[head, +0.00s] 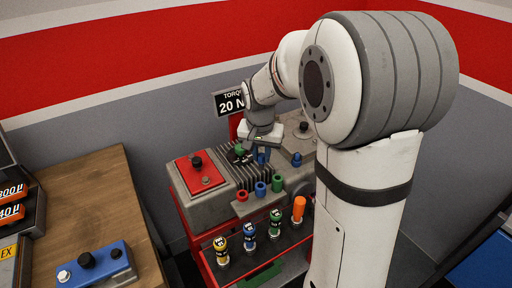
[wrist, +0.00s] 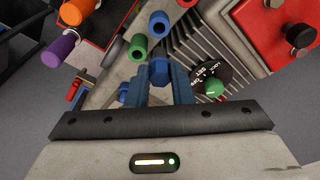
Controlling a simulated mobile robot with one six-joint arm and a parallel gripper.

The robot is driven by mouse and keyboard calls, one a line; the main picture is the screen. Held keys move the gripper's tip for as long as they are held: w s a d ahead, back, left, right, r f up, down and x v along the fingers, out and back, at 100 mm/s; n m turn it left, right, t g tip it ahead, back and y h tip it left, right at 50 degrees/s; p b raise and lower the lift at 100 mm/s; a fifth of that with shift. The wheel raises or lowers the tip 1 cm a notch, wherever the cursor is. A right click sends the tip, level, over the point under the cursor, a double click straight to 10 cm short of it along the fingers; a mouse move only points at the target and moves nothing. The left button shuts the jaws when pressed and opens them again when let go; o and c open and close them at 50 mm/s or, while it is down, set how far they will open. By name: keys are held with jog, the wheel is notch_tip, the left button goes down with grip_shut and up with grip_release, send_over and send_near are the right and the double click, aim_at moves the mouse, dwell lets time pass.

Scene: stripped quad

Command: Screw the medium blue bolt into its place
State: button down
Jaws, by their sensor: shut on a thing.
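My gripper (wrist: 160,84) has two blue fingers, shut on a dark blue bolt (wrist: 160,72) whose faceted end shows between the fingertips. In the head view my gripper (head: 262,154) is over the finned grey block (head: 225,172), beside its ribs. The bolt's lower part and what lies under it are hidden, so I cannot tell whether it sits in a hole. Another blue piece (head: 297,158) stands on the grey plate to the right.
Red, blue and green cylinders (head: 260,188) line the block's front edge. A dial with a green knob (wrist: 214,86) is close beside my fingers. A red plate (head: 205,178) with a black knob is to the left. Handled tools (head: 249,231) stand in front. A torque display (head: 230,103) stands behind.

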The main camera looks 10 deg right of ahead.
aim_at(261, 163)
jog(key=shift+s, duration=0.1)
jog(key=shift+a, duration=0.1)
jog(key=shift+f+b, duration=0.45)
jog(key=shift+b, duration=0.05)
jog(key=shift+f+b, duration=1.85)
jog(key=shift+f, duration=0.55)
jog(key=shift+f+b, duration=1.8)
jog(key=shift+f, duration=0.35)
jog(key=c, duration=1.2)
grip_release()
